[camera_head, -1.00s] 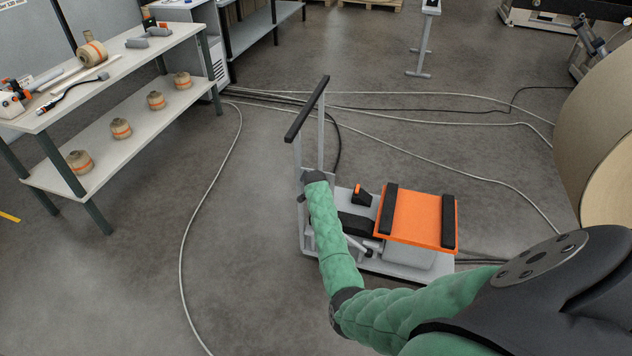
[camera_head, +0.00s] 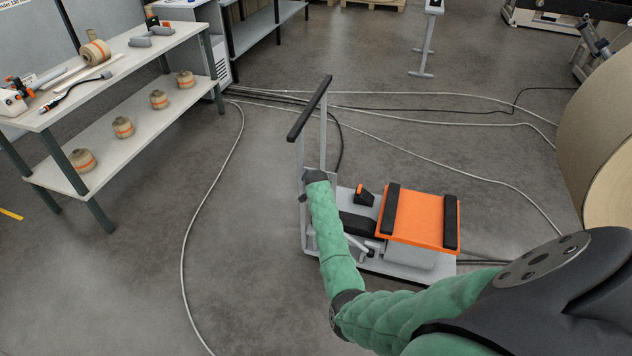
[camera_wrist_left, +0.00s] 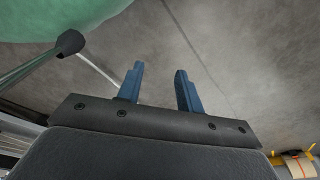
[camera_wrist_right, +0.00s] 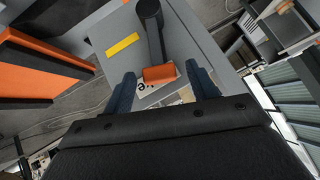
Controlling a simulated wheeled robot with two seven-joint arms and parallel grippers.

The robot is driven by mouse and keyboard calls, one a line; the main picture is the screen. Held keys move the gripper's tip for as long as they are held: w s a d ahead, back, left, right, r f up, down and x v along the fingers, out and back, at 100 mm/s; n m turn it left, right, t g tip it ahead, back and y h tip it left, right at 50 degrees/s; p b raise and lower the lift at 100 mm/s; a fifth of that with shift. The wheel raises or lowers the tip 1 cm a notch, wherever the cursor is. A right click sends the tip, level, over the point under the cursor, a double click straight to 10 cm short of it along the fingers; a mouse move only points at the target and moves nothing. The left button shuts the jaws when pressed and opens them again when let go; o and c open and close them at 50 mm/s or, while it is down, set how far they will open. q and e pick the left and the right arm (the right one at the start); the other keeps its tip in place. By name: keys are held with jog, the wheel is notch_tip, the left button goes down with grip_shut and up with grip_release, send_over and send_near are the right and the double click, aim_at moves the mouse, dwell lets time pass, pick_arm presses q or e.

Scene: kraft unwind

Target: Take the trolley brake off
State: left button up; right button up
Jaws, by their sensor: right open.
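The trolley (camera_head: 400,262) stands in the middle of the floor, with an upright push handle (camera_head: 310,108) at its left end. A dark lever with an orange end (camera_wrist_right: 159,74) shows in the right wrist view, over a grey panel with a yellow label (camera_wrist_right: 122,45). My right gripper (camera_wrist_right: 160,77) is open; the orange end lies between its fingertips in the picture, with no clear contact. In the head view my right forearm reaches to the trolley's left end and its fingers are hidden. My left gripper (camera_wrist_left: 158,84) is open and empty over bare floor, outside the head view.
The trolley carries an orange platform (camera_head: 421,218) with black pads, and a small black part with an orange tip (camera_head: 363,194). Cables (camera_head: 215,170) cross the floor. A large paper roll (camera_head: 585,150) stands right. A workbench (camera_head: 130,75) stands left; the floor between is mostly clear.

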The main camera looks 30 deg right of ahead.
pick_arm(q)
jog(key=shift+w+d+r+b, duration=0.3)
jog(key=shift+w+d+r, duration=0.05)
jog(key=shift+r, duration=0.25)
jog(key=shift+w+d+r+b, duration=0.3)
jog(key=shift+w+r, duration=0.05)
jog(key=shift+r, duration=0.3)
jog(key=shift+w+d+r+b, duration=0.3)
jog(key=shift+w+d+r, duration=0.05)
jog(key=shift+r, duration=0.25)
pick_arm(e)
jog(key=v, duration=0.7)
jog(key=shift+s, duration=0.1)
